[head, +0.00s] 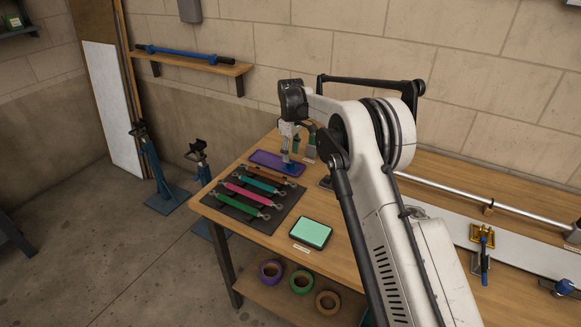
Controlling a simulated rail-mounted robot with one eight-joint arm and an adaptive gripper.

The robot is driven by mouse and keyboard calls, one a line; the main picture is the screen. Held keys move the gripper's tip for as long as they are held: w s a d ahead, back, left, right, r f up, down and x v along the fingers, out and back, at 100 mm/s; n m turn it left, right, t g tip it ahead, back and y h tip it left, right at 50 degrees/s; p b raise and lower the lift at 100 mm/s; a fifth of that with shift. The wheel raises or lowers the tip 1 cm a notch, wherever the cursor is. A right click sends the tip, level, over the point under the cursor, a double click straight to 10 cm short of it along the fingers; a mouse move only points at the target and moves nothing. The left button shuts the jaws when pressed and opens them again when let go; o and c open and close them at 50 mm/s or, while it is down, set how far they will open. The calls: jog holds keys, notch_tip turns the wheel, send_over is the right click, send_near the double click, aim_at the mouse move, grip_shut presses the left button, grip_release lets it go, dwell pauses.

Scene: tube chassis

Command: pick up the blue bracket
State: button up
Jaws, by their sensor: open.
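My gripper (289,150) hangs down over the purple tray (262,161) near the back of the wooden workbench. Its fingers are small in this view, and it looks empty. A small blue piece (291,166) shows in the tray just under the fingertips; it may be the blue bracket, but its shape is too small to make out. I cannot tell whether the fingers touch it or are around it. My arm covers much of the bench to the right of the tray.
Several coloured link arms lie on a dark mat (284,216) in front of the tray. A mint-topped box (311,233) sits near the bench's front edge. Small bottles stand right behind my gripper. Clamps and a metal tube (450,192) lie farther right.

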aim_at(291, 161)
jog(key=f, duration=0.4)
jog(key=shift+s, duration=0.2)
grip_shut()
